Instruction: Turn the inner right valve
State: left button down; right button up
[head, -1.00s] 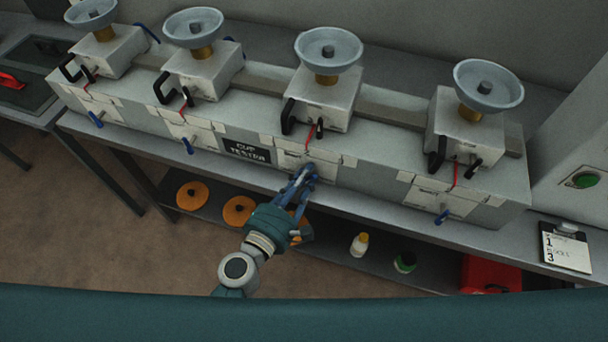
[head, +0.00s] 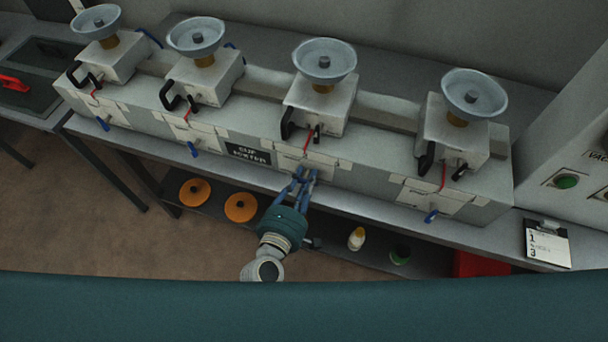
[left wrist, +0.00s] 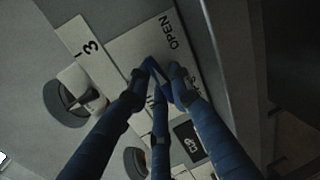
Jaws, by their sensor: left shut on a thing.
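My left gripper (head: 305,174) reaches from below to the front of the third station from the left, the inner right one. In the left wrist view the fingers of the left gripper (left wrist: 160,75) come together over a white plate (left wrist: 148,50) marked OPEN, beside a label with a 3. The blue valve handles of the other stations show at the far left (head: 103,124), inner left (head: 194,150) and far right (head: 431,216). My right gripper is not in view.
The long grey cup tester (head: 375,180) bears several grey bowls on white boxes. A shelf below holds orange discs (head: 241,208), a white bottle (head: 356,239) and a green-topped container (head: 400,254). A clipboard (head: 547,244) lies at the right, near a green button (head: 566,181).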

pick_arm(q)
jog(key=shift+m, duration=0.5)
jog(key=shift+f, duration=0.1)
jog(key=shift+s, duration=0.1)
jog(key=c, duration=1.6)
grip_release()
jog(key=shift+s, duration=0.1)
jog(key=v, duration=1.1)
jog(key=shift+s+r, duration=0.25)
jog(key=shift+s, duration=0.15)
